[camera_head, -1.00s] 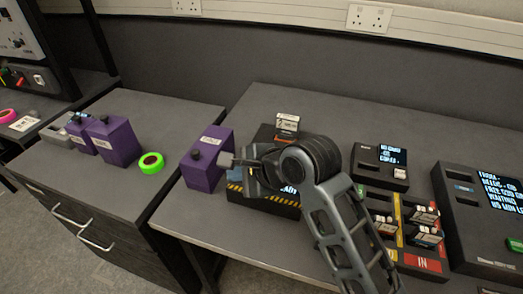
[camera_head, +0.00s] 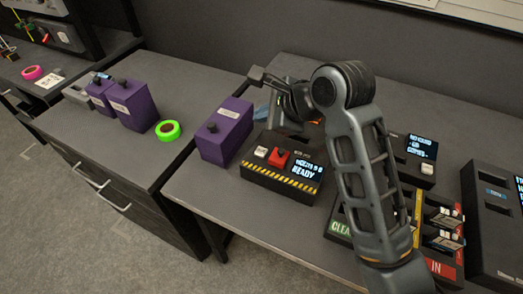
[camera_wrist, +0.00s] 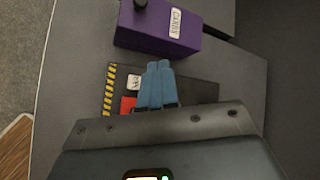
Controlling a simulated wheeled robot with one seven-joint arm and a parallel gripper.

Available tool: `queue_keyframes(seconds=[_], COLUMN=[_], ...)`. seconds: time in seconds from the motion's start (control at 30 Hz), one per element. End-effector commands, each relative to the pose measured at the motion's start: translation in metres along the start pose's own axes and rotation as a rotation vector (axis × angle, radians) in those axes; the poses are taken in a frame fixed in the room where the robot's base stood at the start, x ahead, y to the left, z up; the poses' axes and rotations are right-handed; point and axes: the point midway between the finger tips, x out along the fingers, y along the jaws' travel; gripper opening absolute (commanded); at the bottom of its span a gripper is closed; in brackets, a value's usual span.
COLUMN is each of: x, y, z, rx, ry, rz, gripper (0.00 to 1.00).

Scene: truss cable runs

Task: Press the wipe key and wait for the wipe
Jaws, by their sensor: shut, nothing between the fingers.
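The black box with the yellow-striped front edge (camera_head: 268,185) stands on the right-hand table. It has a white key (camera_head: 261,152), a red key (camera_head: 279,158) and a lit screen (camera_head: 303,171) that reads READY on its lower line. I cannot read which key is the wipe key. My gripper (camera_head: 262,110) is behind the box, partly hidden by its own body. In the wrist view my gripper's blue fingers (camera_wrist: 158,66) are together and empty, over the box, beside the white key (camera_wrist: 133,82) and the partly covered red key (camera_wrist: 128,104).
A purple box (camera_head: 226,133) stands just left of the striped box. Dark units with card slots (camera_head: 440,222) and another screen unit (camera_head: 412,160) stand to the right. The left table holds more purple boxes (camera_head: 133,104) and a green tape roll (camera_head: 168,131).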

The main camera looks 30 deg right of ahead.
Motion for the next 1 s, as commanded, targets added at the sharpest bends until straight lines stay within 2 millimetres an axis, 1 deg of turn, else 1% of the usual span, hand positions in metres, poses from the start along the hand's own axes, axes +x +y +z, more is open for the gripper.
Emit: queue_keyframes(seconds=[0.03, 0.6, 0.83, 1.0], x=[0.005, 0.041, 0.054, 0.058], y=[0.003, 0.029, 0.040, 0.042], z=[-0.003, -0.030, -0.039, -0.042], rx=[0.000, -0.001, 0.000, 0.000], ry=[0.000, 0.000, 0.000, 0.000], rz=[-0.001, -0.001, 0.002, 0.000], gripper=[0.00, 0.00, 0.00, 0.00])
